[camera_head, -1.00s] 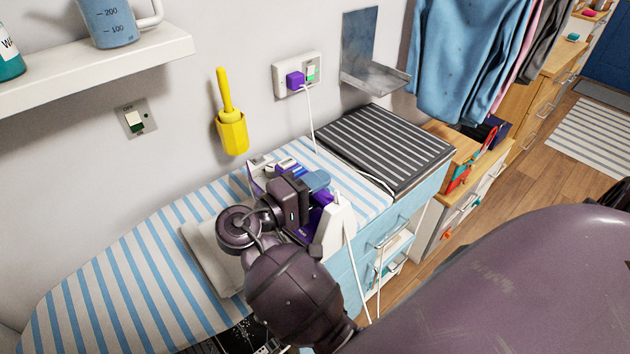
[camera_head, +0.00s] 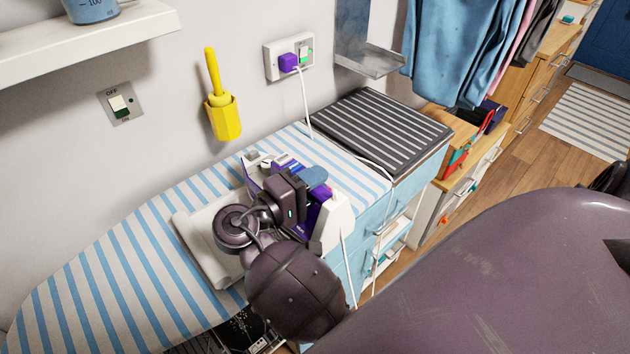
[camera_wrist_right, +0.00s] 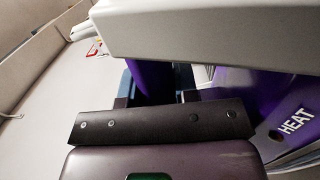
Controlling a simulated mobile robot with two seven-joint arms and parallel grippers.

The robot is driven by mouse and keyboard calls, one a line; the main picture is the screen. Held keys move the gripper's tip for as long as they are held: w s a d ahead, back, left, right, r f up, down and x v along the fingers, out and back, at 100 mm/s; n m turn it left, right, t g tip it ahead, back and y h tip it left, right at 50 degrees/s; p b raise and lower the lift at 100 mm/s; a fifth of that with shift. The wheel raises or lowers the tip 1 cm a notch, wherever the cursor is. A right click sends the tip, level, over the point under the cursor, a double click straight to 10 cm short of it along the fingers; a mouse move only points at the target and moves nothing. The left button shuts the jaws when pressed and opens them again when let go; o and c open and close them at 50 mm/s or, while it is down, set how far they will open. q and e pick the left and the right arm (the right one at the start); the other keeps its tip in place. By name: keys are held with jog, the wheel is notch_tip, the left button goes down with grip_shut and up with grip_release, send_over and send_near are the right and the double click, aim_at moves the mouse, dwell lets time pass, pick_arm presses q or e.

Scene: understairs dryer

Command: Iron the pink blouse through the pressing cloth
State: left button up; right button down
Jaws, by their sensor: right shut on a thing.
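The purple and white iron (camera_head: 336,222) is at the middle of the blue-and-white striped ironing board (camera_head: 150,258). My right gripper (camera_head: 308,192) is shut on its purple handle, which also shows between the fingers in the right wrist view (camera_wrist_right: 152,85). My wrist hides part of the iron, and I cannot tell what its soleplate touches. An off-white cloth (camera_head: 192,232), apparently the pressing cloth, lies on the board left of the gripper, partly hidden by my arm. I cannot identify the pink blouse on the board. My left gripper is not in view.
The iron's white cord (camera_head: 304,105) runs to a wall socket (camera_head: 290,56). A dark striped mat (camera_head: 380,130) lies right of the board's striped cover. A yellow holder (camera_head: 223,118) and metal bracket (camera_head: 368,60) are on the wall. Blue clothes (camera_head: 450,50) hang at back right.

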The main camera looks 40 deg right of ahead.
aim_at(296, 171)
jog(key=shift+f, duration=0.55)
jog(key=shift+w, duration=0.1)
jog(key=shift+w+a+b, duration=0.15)
jog(key=shift+w+b, duration=0.3)
jog(key=shift+w, duration=1.9)
jog(key=shift+w, duration=0.15)
jog(key=shift+w, duration=0.3)
jog(key=shift+s+r+p, duration=0.15)
jog(key=shift+s+p, duration=0.6)
jog(key=shift+s, duration=0.55)
jog(key=shift+s+p, duration=0.5)
jog(key=shift+s, duration=0.75)
